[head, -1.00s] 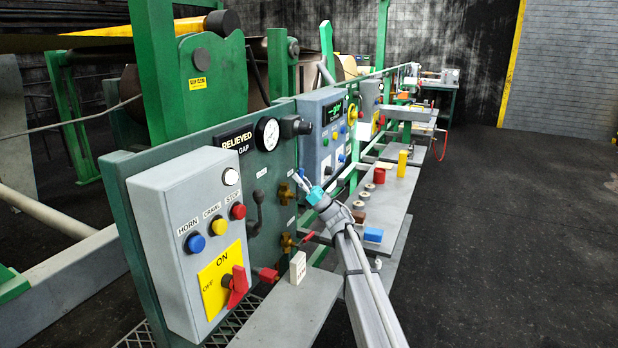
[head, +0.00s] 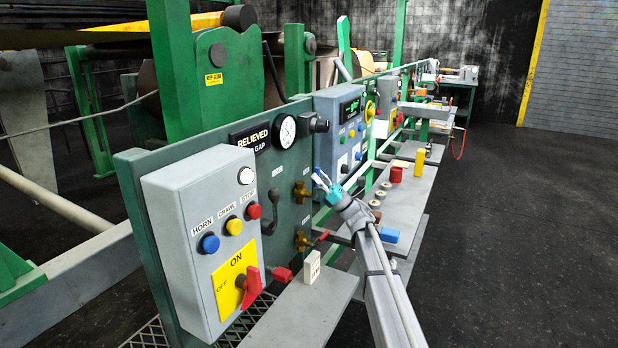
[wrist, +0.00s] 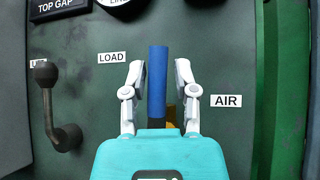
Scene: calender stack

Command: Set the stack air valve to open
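The air valve shows in the wrist view as an upright blue lever handle (wrist: 158,75) with a brass part (wrist: 171,114) behind its lower end, between the LOAD label and the AIR label (wrist: 226,100). My gripper (wrist: 158,78) is open, one finger on each side of the blue handle, with small gaps visible. In the head view my gripper (head: 320,175) is at the green panel, beside the upper brass valve (head: 301,192). A lower brass valve (head: 302,240) has a red handle (head: 321,237).
A dark ball-ended lever (wrist: 55,105) is left of the fingers. The grey control box (head: 190,235) with buttons and a red switch stands at the near left. A grey shelf (head: 290,318) carries a white block (head: 311,267). Open floor lies right.

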